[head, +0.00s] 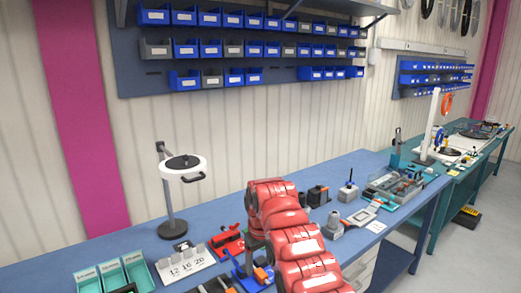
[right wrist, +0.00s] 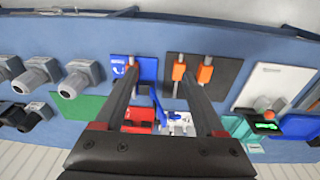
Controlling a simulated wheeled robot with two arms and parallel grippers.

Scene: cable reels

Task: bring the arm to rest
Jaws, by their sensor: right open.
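My right arm (head: 290,235), red, reaches over the blue workbench (head: 130,240) in the head view and bends downward at its far end. Its gripper (head: 257,243) is mostly hidden behind the arm links there. In the right wrist view my right gripper (right wrist: 160,72) shows two dark fingers spread apart with nothing between them. The fingers hang over the bench, near a blue pad (right wrist: 146,72) and a dark pad with orange-tipped pieces (right wrist: 205,72). I cannot tell how high they are above these. My left gripper is not in view.
A ring lamp (head: 182,168) stands at the back of the bench. Teal bins (head: 112,275) and a numbered white holder (head: 185,265) are at the left. Grey connectors (right wrist: 82,75) lie beside the pads. A clear-lidded box (head: 395,187) stands farther right. Blue bins hang on the wall.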

